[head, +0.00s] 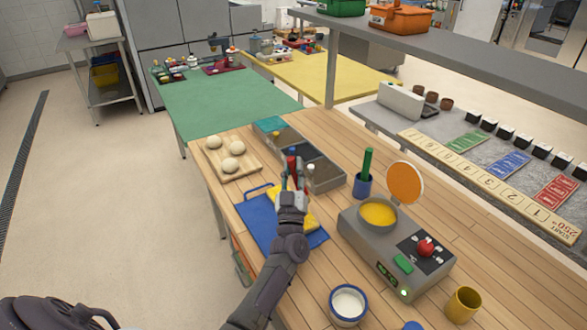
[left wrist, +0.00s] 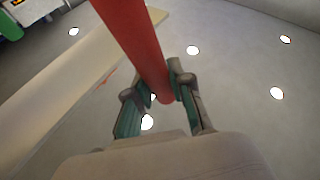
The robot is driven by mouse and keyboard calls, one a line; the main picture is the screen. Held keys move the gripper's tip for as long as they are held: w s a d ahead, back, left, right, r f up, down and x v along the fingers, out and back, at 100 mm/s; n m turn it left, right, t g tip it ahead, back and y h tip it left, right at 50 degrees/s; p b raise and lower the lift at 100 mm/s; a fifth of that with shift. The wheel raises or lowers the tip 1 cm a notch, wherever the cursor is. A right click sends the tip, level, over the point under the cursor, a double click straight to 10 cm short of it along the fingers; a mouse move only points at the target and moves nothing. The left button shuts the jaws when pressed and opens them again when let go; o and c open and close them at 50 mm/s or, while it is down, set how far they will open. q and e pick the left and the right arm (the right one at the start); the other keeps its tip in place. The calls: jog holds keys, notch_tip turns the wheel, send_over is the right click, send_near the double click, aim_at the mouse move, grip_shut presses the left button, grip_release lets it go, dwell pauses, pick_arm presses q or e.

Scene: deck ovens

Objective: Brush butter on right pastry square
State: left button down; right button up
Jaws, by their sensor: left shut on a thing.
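My left gripper (head: 292,184) is shut on a red-handled tool (head: 292,162), above the blue tray (head: 252,216). The red handle (left wrist: 140,45) also runs between the fingers in the left wrist view. Its brush end, if any, is hidden. Yellow pastry (head: 309,222) shows on the tray beside and below my gripper, partly covered by it; I cannot tell the separate squares apart. A pot of yellow butter (head: 379,212) sits in a grey heating unit (head: 362,240) to the right, its round orange lid (head: 404,184) standing up. My right gripper is not in view.
A blue cup (head: 362,187) holds a green stick (head: 367,162). A compartment bin (head: 322,176) and a board of dough balls (head: 233,166) lie behind the tray. A white-filled bowl (head: 348,304) and a yellow cup (head: 462,305) stand in front. Bare wood lies at right.

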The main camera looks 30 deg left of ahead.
pick_arm(q)
notch_tip(320, 180, up, 7)
jog(key=p, duration=0.5)
jog(key=shift+f, duration=0.2)
jog(key=shift+f, duration=0.1)
jog(key=shift+a, duration=0.25)
jog(key=a+b, duration=0.1)
jog(key=a, duration=0.8)
jog(key=shift+a, duration=0.35)
jog(key=shift+d, duration=0.15)
jog(key=b, duration=0.2)
send_near(293, 156)
jog(key=w+r, duration=0.5)
jog(key=r, duration=0.1)
jog(key=shift+s+a+f+b, duration=0.1)
jog(key=shift+a+f+b, duration=0.1)
jog(key=shift+f+b, duration=1.05)
jog(key=shift+s+a+f+b, duration=0.1)
jog(key=shift+a+f+b, duration=0.05)
jog(key=shift+f+b, duration=1.1)
jog(key=shift+f+b, duration=0.4)
jog(key=shift+f, duration=0.05)
